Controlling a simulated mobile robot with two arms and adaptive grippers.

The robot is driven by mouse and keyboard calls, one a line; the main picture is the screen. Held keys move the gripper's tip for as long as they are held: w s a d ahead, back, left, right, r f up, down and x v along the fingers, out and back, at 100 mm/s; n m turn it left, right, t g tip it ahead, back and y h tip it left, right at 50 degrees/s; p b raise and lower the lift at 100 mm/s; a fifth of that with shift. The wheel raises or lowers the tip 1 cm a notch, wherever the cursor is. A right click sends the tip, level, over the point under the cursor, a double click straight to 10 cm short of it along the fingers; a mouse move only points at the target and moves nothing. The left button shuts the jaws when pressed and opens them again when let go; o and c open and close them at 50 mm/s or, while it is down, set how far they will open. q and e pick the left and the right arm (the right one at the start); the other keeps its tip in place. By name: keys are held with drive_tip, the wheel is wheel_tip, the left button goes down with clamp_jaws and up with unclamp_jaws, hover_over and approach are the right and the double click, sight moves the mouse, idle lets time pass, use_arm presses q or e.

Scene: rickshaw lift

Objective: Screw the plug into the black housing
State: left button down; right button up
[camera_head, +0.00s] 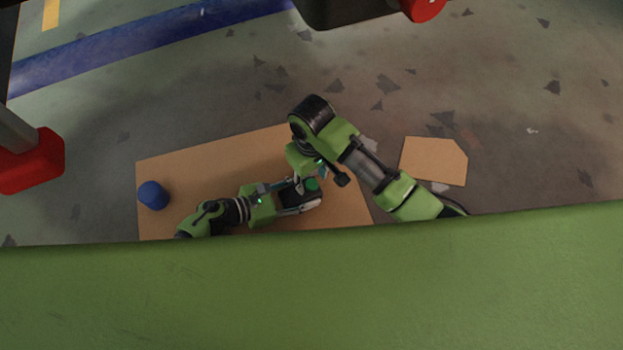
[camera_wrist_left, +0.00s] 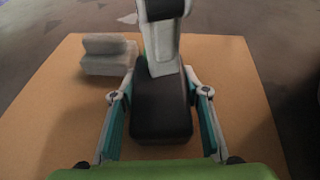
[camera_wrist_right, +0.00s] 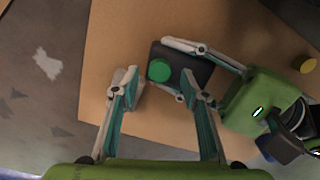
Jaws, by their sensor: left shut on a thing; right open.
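The black housing (camera_wrist_right: 200,68) is a dark block, held between the fingers of my left gripper (camera_head: 298,203). In the left wrist view the housing (camera_wrist_left: 160,112) lies between both fingers. The green plug (camera_wrist_right: 159,70) is a round disc at the housing's top near one end; I cannot tell how deep it sits. It also shows in the head view (camera_head: 313,184). My right gripper (camera_wrist_right: 158,84) is open above the plug, its fingertips on either side of it. Whether they touch it is unclear. In the left wrist view the right gripper hides the plug.
A tan board (camera_head: 215,165) lies under both arms. A grey block (camera_wrist_left: 108,57) stands on it beside the housing. A blue rounded object (camera_head: 153,195) sits at the board's left. Another tan piece (camera_head: 433,160) lies on the floor to the right.

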wheel_tip(320, 180, up, 10)
idle(0.3)
use_arm(q)
drive_tip(key=c, duration=1.1)
unclamp_jaws()
drive_tip(key=v, duration=1.2)
drive_tip(key=shift+r, duration=0.1)
